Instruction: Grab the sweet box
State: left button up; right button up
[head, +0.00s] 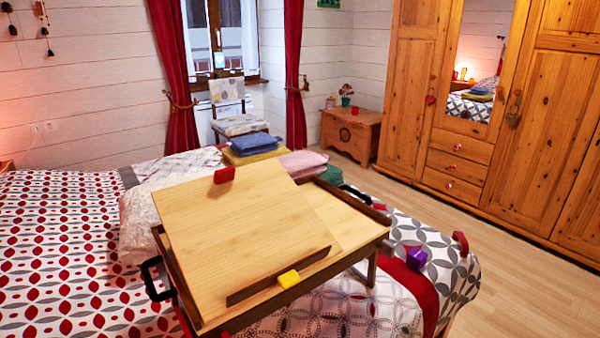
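I cannot make out for certain which thing is the sweet box; nothing in the head view carries a readable label. Small plain-coloured blocks are in view. A yellow block (288,278) is at the ledge of the tilted top of a wooden bed tray (240,235). A red block (224,174) is at the top's far edge. A purple block (416,257) lies on the bed right of the tray. Another red piece (460,243) is near the bed's right edge. Neither of my grippers is in view.
The tray stands on the patterned bed (60,240) and has black side handles (155,278). Folded textiles (255,143) lie behind it. A wooden chest (350,135) and a wardrobe (410,80) stand along the back and right. The floor (510,270) right of the bed is clear.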

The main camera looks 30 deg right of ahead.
aim_at(416, 258)
jog(key=z, duration=3.2)
jog(key=i, duration=2.1)
jog(key=u, duration=3.65)
jog(key=i, duration=0.5)
jog(key=z, duration=0.1)
